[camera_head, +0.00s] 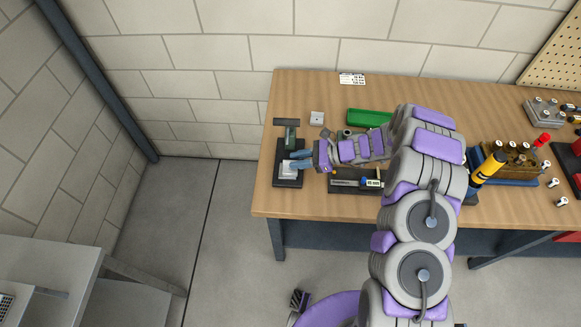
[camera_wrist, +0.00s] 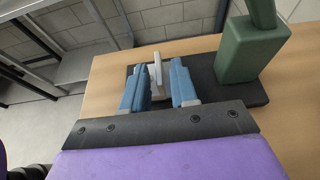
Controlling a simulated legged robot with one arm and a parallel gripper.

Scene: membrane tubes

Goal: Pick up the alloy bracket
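A light grey metal piece, which looks like the alloy bracket (camera_wrist: 157,72), stands with an upright plate on a dark base (camera_wrist: 258,92). It also shows in the head view (camera_head: 287,170), partly beside my fingers. My gripper (camera_wrist: 158,82) has its two blue fingers apart, one on each side of the upright plate. The plate is near the left finger, with a gap to the right finger. Whether a finger touches it I cannot tell. In the head view my gripper (camera_head: 301,160) reaches in from the right, over the dark base (camera_head: 289,183).
A green press-like block (camera_wrist: 250,48) rises from the base, right of my fingers. A small pale plate (camera_head: 317,118), a green tray (camera_head: 368,117) and a dark device with a display (camera_head: 345,184) lie nearby. Tools crowd the table's right; its left edge is close to the base.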

